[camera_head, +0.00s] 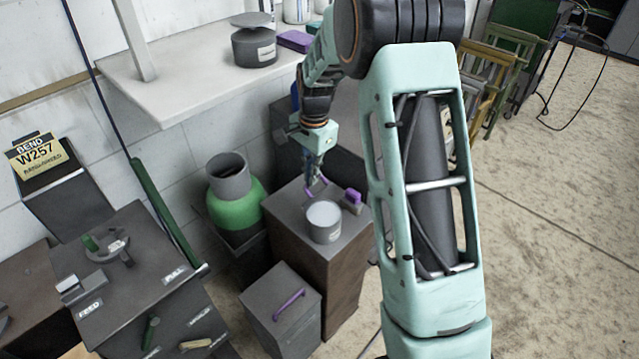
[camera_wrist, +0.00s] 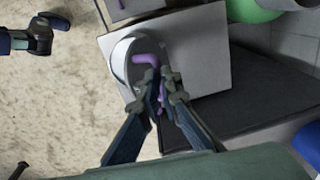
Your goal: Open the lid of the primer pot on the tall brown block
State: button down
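The tall brown block (camera_head: 340,268) stands below my gripper in the head view, and its grey top (camera_wrist: 205,50) shows in the wrist view. The primer pot (camera_head: 325,233) is a grey round pot on that top, with a pale round upper face; its pale rim (camera_wrist: 119,66) shows in the wrist view. My gripper (camera_head: 316,180) points down just behind the pot. In the wrist view its narrow fingers (camera_wrist: 162,82) straddle a purple handle (camera_wrist: 146,60) at the pot's edge. The fingers partly hide the handle, and I cannot tell whether they grip it.
A purple piece (camera_head: 352,197) sits right of the pot. A green cylinder (camera_head: 237,208) stands left of the block, and a lower grey box (camera_head: 281,312) with a purple handle is in front. A white shelf (camera_head: 190,75) overhangs behind. Open floor lies to the right.

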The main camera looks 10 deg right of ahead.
jog(key=shift+w+a+f, duration=0.3)
jog(key=shift+a+f, duration=0.25)
jog(key=shift+f, duration=0.2)
jog(key=c, duration=2.5)
grip_release()
jog(key=shift+f, duration=0.1)
jog(key=shift+o, duration=1.3)
jog(key=shift+s+d, duration=0.1)
jog(key=shift+o, duration=1)
jog(key=shift+d, duration=0.1)
jog(key=shift+f, duration=0.1)
jog(key=shift+w+r, duration=0.25)
